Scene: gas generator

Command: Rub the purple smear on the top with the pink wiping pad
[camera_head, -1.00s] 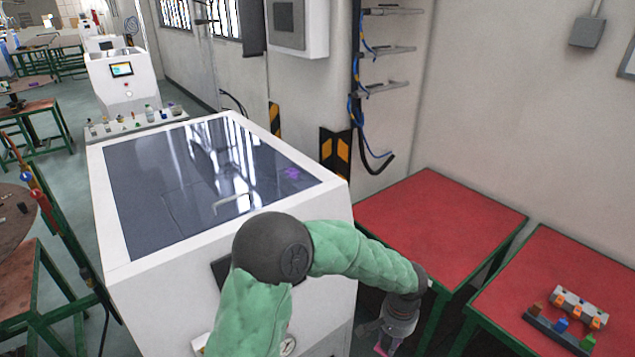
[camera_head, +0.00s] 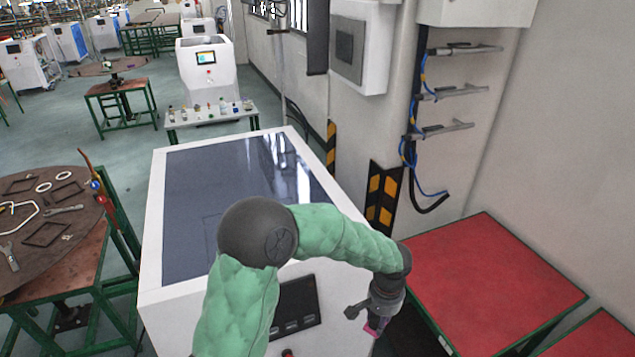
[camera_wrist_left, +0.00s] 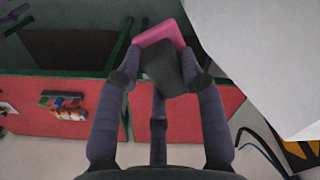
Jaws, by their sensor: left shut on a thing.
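The white machine (camera_head: 150,265) has a dark glossy top panel (camera_head: 210,180) in the middle of the head view. The purple smear is not visible now; my left arm covers the panel's near right part. My left gripper (camera_head: 373,322) hangs low beside the machine's right side, below the top and apart from it. It is shut on the pink wiping pad (camera_head: 372,331), which shows only in part. In the left wrist view the pad (camera_wrist_left: 158,34) sticks out beyond the fingers, with a dark block (camera_wrist_left: 166,66) between them. My right gripper is not in view.
A red-topped table (camera_head: 490,285) stands right of the machine, close to my left gripper. A wall with hooks and cables (camera_head: 410,140) rises behind. A round brown table (camera_head: 50,225) with tools stands at the left. Space above the panel's far left is clear.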

